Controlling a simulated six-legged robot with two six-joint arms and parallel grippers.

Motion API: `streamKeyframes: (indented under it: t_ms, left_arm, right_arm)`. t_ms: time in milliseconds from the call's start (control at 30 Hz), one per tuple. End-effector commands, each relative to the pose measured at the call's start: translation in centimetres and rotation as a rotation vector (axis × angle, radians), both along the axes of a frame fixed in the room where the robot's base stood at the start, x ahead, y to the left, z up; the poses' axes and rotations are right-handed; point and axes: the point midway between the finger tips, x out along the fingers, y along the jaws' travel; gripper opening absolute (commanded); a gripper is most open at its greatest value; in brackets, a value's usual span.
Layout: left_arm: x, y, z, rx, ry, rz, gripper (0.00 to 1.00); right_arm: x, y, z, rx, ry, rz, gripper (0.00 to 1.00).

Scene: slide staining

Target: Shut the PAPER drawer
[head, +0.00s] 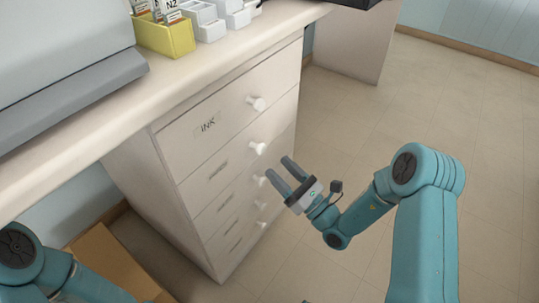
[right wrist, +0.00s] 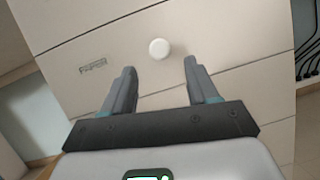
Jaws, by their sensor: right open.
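The white drawer unit (head: 185,165) stands under the bench in the head view, with several drawers one above another. Only the top label, INK (head: 207,125), reads clearly; the lower labels are too small, so I cannot tell the PAPER drawer for sure there. All fronts look about flush; a small gap would be hard to see. My right gripper (head: 278,167) is open and empty in front of the lower knobs. In the right wrist view, its fingers (right wrist: 159,67) point at a drawer front with a round white knob (right wrist: 159,48) just beyond them and a blurred label (right wrist: 93,65).
The bench top (head: 240,35) overhangs the drawers and holds a yellow box (head: 167,38), white trays (head: 203,22) and a grey machine (head: 70,95). A cardboard box (head: 105,265) sits on the floor at lower left. The floor (head: 350,115) right of the drawers is clear.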

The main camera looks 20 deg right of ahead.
Motion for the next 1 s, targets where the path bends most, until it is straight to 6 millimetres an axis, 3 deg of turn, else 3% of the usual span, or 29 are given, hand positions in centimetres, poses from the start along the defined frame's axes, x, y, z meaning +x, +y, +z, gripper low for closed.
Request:
streamKeyframes:
  t_ms: [133,333,1000]
  left_arm:
    - [-0.1,-0.1,0.6,-0.001,0.002,-0.005,0.43]
    - [-0.2,-0.2,0.8,-0.002,0.003,-0.008,0.43]
    - [-0.2,-0.2,0.8,-0.002,0.003,-0.008,0.43]
  right_arm:
    - [-2.5,-1.6,-1.1,0.002,0.004,-0.003,0.59]
    - [-4.3,-2.7,-2.0,0.0,0.0,0.0,0.59]
    - [-4.5,-2.8,-2.2,-0.001,-0.001,0.001,0.59]
